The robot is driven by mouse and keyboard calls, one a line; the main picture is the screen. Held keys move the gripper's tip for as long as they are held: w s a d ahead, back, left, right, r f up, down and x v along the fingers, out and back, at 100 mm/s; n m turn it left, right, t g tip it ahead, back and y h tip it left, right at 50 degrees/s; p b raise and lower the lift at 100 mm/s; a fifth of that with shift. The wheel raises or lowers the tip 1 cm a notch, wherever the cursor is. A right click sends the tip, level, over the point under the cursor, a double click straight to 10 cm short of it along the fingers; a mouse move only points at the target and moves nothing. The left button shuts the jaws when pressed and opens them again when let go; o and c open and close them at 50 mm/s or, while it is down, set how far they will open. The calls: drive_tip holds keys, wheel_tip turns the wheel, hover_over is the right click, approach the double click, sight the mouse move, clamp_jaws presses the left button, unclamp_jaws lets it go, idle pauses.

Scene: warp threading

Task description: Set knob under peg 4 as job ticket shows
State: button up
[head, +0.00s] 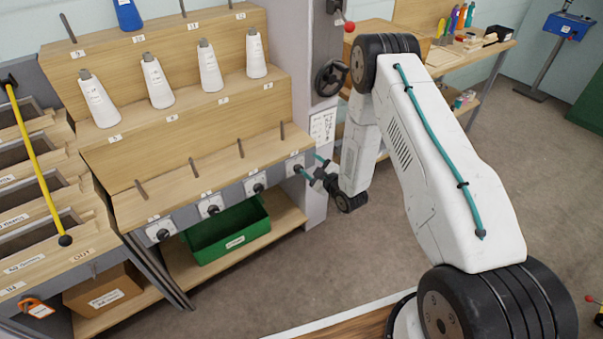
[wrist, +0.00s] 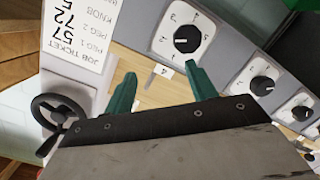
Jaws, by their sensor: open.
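The knob under peg 4 (wrist: 186,39) is a black knob on a white numbered dial, by the label 4 (wrist: 162,71) in the wrist view. A light mark on it seems to point left; the setting is unclear. In the head view it (head: 296,168) is at the shelf's right end, below peg 4 (head: 282,131). My gripper (wrist: 161,72) is open with teal fingers, empty, close to the knob but not around it. It (head: 309,172) also shows in the head view.
Other knobs (wrist: 263,86) sit in a row along the shelf edge. A black handwheel (head: 331,77) is on the post above the ticket. White yarn cones (head: 209,66) stand on the upper shelf, and a green bin (head: 228,232) is below.

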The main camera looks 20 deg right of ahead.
sight(298, 169)
drive_tip(key=s+f+t, duration=0.2)
drive_tip(key=s+f, duration=0.2)
drive_tip(key=f, duration=0.1)
drive_tip(key=a+x, duration=0.1)
drive_tip(key=x, duration=0.6)
drive_tip(key=shift+w+f+y, duration=0.15)
drive_tip(key=shift+w+y, duration=0.05)
drive_tip(key=shift+y, duration=0.2)
drive_tip(key=shift+a, duration=0.1)
drive_tip(key=c, duration=1)
